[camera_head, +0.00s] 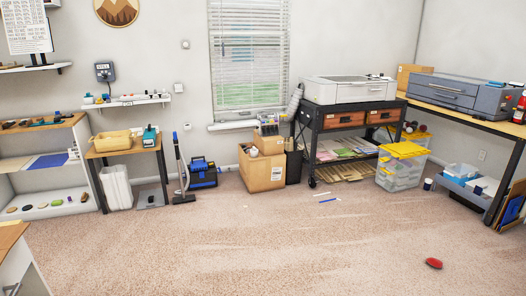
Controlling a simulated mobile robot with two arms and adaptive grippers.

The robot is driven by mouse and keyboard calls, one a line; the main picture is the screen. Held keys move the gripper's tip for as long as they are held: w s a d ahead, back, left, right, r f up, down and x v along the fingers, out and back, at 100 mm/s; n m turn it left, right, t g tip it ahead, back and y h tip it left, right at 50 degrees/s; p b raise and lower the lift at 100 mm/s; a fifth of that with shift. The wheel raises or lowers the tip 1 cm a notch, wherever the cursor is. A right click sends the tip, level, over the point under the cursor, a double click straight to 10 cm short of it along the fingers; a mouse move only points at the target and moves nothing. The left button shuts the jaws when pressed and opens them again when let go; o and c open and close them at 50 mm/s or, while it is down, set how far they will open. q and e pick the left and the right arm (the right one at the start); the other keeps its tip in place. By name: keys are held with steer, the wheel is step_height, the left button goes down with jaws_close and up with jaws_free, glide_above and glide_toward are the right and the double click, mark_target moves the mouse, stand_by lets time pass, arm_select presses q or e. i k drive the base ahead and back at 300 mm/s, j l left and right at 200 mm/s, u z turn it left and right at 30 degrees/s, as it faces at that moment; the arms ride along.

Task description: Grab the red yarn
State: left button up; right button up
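A small red rounded object (434,263) lies on the carpet at the lower right of the head view. It is the only loose red thing on the floor. It is too small to tell for sure whether it is the red yarn. Nothing touches it apart from the carpet. Neither of my grippers shows in the head view.
The carpet (230,255) is wide and clear in the middle. Blue and white scraps (328,200) lie further back. A cardboard box (262,170), a yellow-lidded bin (402,165) and a workbench (465,112) stand behind. A white cabinet (18,270) is at lower left.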

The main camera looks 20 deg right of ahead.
mark_target(436, 262)
steer(key=i+l+z, duration=0.15)
steer(key=i+z, duration=0.75)
steer(key=i+j+z, duration=0.15)
steer(key=i+z, duration=0.25)
steer(key=i+j+z, duration=0.3)
steer(key=z, duration=0.15)
steer(key=i, duration=0.05)
